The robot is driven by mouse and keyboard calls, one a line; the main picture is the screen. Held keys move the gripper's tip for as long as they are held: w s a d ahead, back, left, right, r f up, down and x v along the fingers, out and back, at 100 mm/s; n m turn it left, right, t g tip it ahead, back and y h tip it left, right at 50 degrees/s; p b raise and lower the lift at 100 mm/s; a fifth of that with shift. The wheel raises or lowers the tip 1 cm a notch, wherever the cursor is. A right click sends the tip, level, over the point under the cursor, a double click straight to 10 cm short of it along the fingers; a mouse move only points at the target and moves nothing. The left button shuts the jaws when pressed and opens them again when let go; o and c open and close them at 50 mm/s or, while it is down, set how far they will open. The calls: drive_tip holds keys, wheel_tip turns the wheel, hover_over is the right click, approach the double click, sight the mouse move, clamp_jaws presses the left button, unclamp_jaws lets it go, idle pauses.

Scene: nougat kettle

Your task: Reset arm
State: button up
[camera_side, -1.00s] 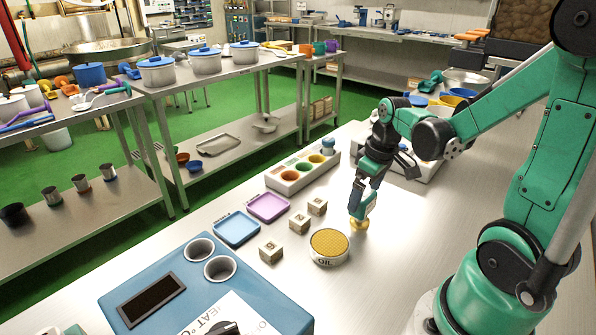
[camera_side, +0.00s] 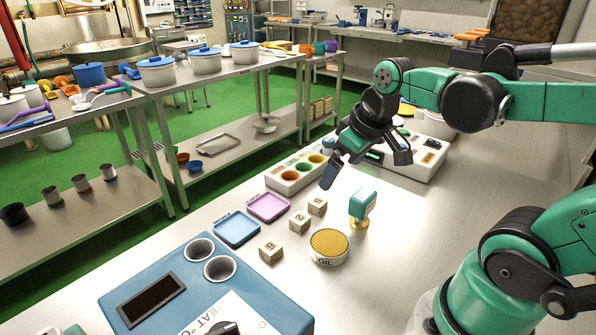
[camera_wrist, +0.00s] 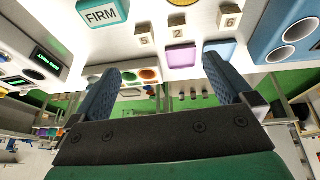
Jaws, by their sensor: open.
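My gripper (camera_side: 365,168) is raised above the steel table in the side view. Its jaws are apart and nothing is between them; both blue fingers also show in the wrist view (camera_wrist: 160,75). A teal stamp (camera_side: 362,204) with a gold base stands upright on the table, below my gripper and apart from it. Its face reads FIRM in the wrist view (camera_wrist: 102,14).
A round OIL tin (camera_side: 329,246) and three numbered cubes (camera_side: 299,222) lie near the stamp. Purple (camera_side: 268,207) and blue (camera_side: 236,229) trays, a white holder with coloured wells (camera_side: 284,178) and a blue console (camera_side: 255,300) stand leftward. A white device (camera_side: 425,165) stands behind.

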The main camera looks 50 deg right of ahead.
drive_tip(key=a+t, duration=0.2)
drive_tip(key=a, duration=0.4)
drive_tip(key=shift+w+a+f+t+y, duration=0.25)
drive_tip(key=shift+w+t+y, duration=0.15)
drive_tip(key=shift+w, duration=0.05)
